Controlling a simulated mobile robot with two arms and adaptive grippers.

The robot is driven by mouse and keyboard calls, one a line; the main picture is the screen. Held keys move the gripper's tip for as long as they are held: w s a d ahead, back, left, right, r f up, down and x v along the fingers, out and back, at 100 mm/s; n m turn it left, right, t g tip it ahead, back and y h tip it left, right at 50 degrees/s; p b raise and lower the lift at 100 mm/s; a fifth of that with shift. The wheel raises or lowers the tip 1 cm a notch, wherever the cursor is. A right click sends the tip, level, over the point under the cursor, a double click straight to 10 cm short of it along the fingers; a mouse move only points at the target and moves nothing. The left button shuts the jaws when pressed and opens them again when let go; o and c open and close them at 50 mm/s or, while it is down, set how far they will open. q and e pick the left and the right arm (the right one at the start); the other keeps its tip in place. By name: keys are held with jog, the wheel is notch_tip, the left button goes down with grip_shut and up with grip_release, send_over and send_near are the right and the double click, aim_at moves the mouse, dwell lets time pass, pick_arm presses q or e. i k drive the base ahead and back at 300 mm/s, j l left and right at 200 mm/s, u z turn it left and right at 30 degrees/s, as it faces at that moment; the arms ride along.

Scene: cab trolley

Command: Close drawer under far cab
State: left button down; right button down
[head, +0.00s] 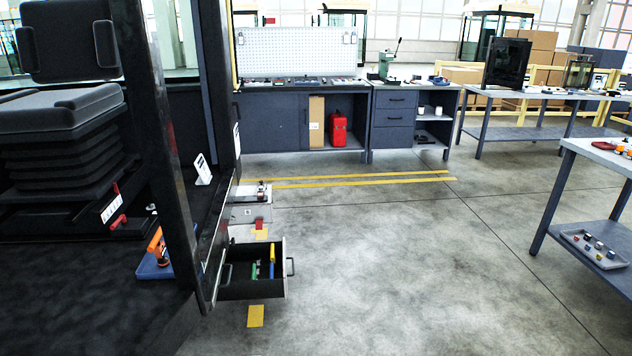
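A dark drawer (284,284) is pulled out from under the cab (178,150) at the left. Its handle (291,267) faces right, and it stands open over the floor. A green tool (254,270) and a blue and yellow tool (271,262) lie in it. Behind it, a light grey box-like unit (246,212) juts out beside the cab with small items on top; I cannot tell whether it is another drawer. More cab frames (497,25) show in the far background. Neither of my grippers is in view.
The concrete floor (400,260) right of the drawer is clear, with yellow markings (255,316). A table (597,155) with a lower shelf stands at the right edge. Workbenches (395,118) and a red can (338,129) are at the back.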

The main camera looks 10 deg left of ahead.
aim_at(241, 255)
jog(key=i+l+u, duration=0.35)
jog(key=l, duration=0.25)
jog(key=i+l+u, duration=0.2)
jog(key=l, duration=0.15)
jog(key=l+u, duration=0.35)
jog(key=l, duration=0.35)
jog(key=i+l+u, duration=0.15)
jog(key=i, duration=0.4)
jog(key=i+l+u, duration=0.2)
jog(key=i, duration=0.3)
